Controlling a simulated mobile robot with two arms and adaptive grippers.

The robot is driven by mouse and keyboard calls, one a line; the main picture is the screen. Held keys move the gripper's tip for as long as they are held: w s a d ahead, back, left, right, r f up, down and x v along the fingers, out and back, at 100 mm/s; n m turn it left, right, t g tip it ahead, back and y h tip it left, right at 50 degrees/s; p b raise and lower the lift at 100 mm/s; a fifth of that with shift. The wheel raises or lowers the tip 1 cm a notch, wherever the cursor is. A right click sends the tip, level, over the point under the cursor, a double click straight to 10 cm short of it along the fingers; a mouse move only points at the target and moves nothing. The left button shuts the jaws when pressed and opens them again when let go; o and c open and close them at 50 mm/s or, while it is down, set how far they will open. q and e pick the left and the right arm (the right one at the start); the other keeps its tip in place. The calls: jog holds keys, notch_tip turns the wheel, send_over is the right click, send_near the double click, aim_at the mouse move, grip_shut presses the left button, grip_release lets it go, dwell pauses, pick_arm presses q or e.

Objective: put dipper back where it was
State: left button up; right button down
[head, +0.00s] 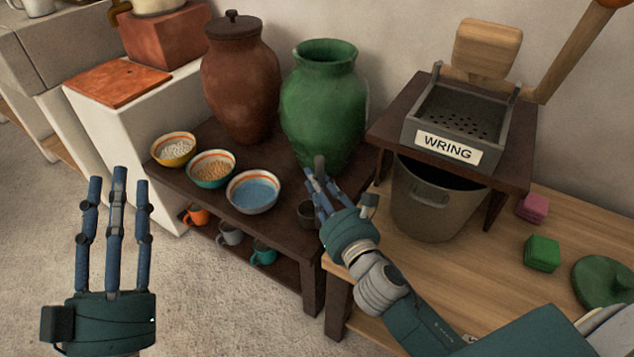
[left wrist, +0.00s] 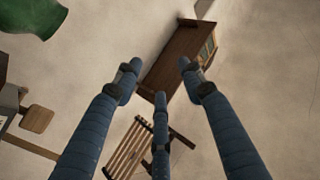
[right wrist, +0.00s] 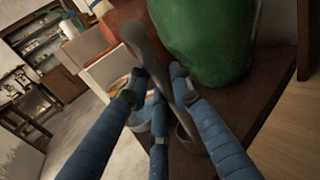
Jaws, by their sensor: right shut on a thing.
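My right gripper (head: 322,192) is shut on the dipper (head: 319,164), a dark grey ladle with a long handle. In the right wrist view the handle (right wrist: 150,52) rises between the fingers, and the cup (right wrist: 187,138) is low beside them. The dipper stands near upright in front of the green jar (head: 322,100), over the right part of the dark shelf. I cannot tell whether its cup touches the shelf top. The green jar has no lid on. My left gripper (head: 117,185) is open and empty over the floor at left.
Three bowls (head: 253,192) stand left of the dipper, with a lidded brown jar (head: 240,80) behind. Mugs (head: 229,233) sit below. At right are the WRING tray (head: 455,115), a bucket (head: 432,205), a green block (head: 541,254) and a green lid (head: 604,281).

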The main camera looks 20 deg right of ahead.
jog(key=shift+f, duration=0.1)
jog(key=c, duration=1.5)
grip_release()
jog(key=shift+c, duration=0.2)
